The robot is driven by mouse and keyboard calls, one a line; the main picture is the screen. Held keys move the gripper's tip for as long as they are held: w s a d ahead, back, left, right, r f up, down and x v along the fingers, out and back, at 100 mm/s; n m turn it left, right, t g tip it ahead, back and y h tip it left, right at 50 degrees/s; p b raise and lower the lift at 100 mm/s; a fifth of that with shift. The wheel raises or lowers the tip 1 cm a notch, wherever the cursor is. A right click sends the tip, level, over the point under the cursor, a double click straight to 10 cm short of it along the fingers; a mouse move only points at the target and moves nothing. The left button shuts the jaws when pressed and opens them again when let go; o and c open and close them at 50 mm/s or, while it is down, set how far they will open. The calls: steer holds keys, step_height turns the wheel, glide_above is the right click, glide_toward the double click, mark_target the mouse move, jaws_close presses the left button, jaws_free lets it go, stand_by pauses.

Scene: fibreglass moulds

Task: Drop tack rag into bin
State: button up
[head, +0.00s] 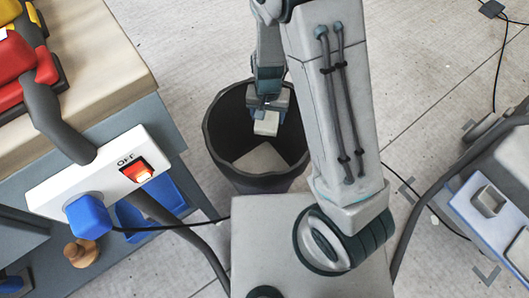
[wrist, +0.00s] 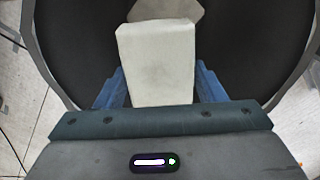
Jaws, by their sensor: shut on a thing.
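The tack rag (head: 266,123) is a small off-white folded block. My gripper (head: 267,110) is shut on it and holds it over the mouth of the dark bin (head: 214,148) in the head view. In the wrist view the rag (wrist: 158,62) stands out between the blue fingers of my gripper (wrist: 160,88), with the bin's dark inside (wrist: 80,45) around it. A pale flat piece (head: 262,160) lies inside the bin below the rag; part of it also shows in the wrist view (wrist: 168,10).
A workbench (head: 95,85) stands at the left with a white power strip (head: 100,172), its lit red switch, a blue plug (head: 88,215) and red tools. A black cable (head: 170,228) runs near the bin. Grey machinery (head: 490,200) stands at the right.

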step_height(320, 180, down, 2)
steer(key=shift+f+b, duration=0.15)
steer(key=shift+b, duration=0.5)
steer(key=o, duration=0.9)
steer(key=shift+o, duration=0.2)
steer(key=shift+r, duration=0.2)
step_height(320, 180, up, 14)
steer(key=p, duration=0.6)
steer(key=shift+f+p, duration=0.2)
steer(key=shift+p, duration=0.1)
